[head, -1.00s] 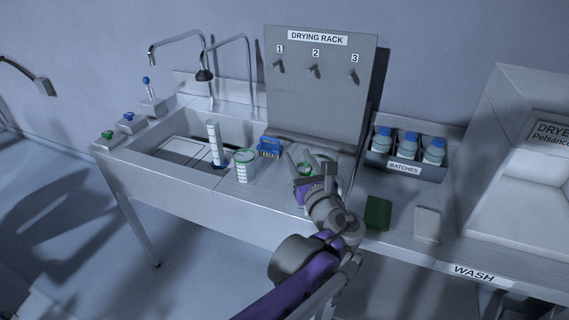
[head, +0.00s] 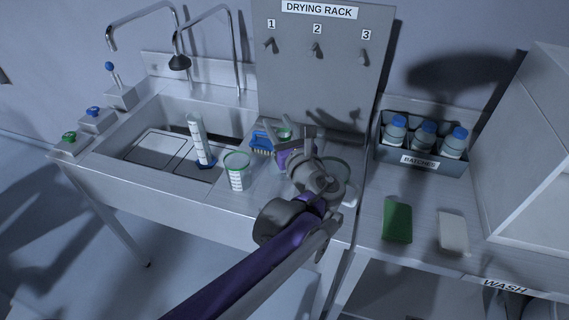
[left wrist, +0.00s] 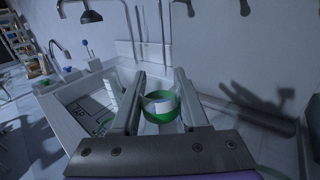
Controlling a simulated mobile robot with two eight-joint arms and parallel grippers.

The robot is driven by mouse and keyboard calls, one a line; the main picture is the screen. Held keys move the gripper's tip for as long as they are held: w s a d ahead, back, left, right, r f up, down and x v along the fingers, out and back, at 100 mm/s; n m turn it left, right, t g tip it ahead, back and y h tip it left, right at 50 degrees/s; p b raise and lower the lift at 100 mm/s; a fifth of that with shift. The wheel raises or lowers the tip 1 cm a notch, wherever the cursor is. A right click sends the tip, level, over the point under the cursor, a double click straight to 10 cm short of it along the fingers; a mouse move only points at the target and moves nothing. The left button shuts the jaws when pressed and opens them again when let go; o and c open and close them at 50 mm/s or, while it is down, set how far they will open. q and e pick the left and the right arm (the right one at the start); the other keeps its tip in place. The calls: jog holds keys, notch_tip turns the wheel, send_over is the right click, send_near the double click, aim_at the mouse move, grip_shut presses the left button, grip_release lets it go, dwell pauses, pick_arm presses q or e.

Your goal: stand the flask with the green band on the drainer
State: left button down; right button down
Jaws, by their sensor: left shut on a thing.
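My left gripper (head: 297,145) is shut on the flask with the green band (head: 284,133), above the counter in front of the drying rack. The fingers hide much of the flask. In the left wrist view, its green band (left wrist: 160,108) sits between the two fingers, and the clear glass shows a pale and blue patch. I cannot single out a labelled drainer; flat plates (head: 150,146) lie in the sink basin, and bare steel surrounds the vessels to its right. My right gripper is not in view.
A green-rimmed beaker (head: 238,172), a measuring cylinder (head: 200,140) and a blue brush (head: 262,142) stand left of the gripper. Another green-rimmed vessel (head: 341,165) is partly behind my wrist. The drying rack (head: 318,70) rises behind. Batch bottles (head: 424,136) and two sponges (head: 397,220) are right.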

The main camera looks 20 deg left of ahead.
pick_arm(q)
notch_tip(320, 180, down, 5)
jog(key=shift+s+d+r+b, duration=0.1)
jog(key=shift+s+r+b, duration=0.05)
jog(key=shift+b, duration=0.15)
jog(key=shift+f+b, duration=0.3)
jog(key=shift+f, duration=1.85)
jog(key=shift+f, duration=0.15)
jog(key=shift+c, duration=2.1)
grip_release()
